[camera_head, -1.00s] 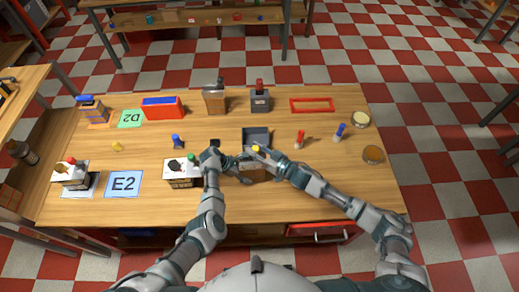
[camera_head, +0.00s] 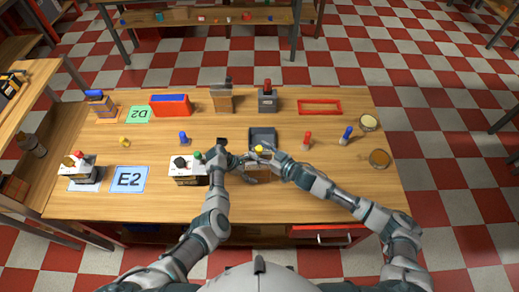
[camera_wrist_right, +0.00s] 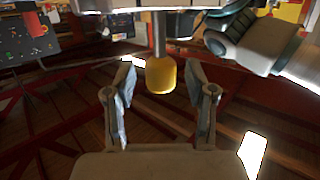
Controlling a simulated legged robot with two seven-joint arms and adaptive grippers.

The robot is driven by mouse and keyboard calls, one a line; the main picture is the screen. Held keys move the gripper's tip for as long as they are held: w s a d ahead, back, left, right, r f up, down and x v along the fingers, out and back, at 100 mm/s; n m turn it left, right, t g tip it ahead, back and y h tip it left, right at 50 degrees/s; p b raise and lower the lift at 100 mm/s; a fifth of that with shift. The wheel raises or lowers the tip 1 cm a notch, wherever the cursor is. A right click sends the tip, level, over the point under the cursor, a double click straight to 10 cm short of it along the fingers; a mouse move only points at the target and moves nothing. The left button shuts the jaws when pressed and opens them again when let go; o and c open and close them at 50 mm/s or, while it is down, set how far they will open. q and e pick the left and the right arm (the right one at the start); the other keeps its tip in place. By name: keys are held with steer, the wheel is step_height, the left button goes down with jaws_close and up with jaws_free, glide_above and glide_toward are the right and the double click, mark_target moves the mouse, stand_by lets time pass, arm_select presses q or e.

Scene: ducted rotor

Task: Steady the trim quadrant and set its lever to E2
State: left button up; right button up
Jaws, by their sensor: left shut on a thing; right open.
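My right gripper (camera_head: 270,158) is open beside the knob. In the right wrist view, the yellow knob (camera_wrist_right: 161,75) on its grey stem stands between the spread fingers of my right gripper (camera_wrist_right: 160,95), apart from both.
A dark tray (camera_head: 262,136) lies behind the quadrant. A red-knobbed (camera_head: 307,137) and a blue-knobbed piece (camera_head: 346,134) stand to the right. The front right tabletop is clear.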

steer(key=v, duration=1.1)
steer(key=shift+d, duration=0.15)
arm_select(q)
steer(key=o, duration=1.1)
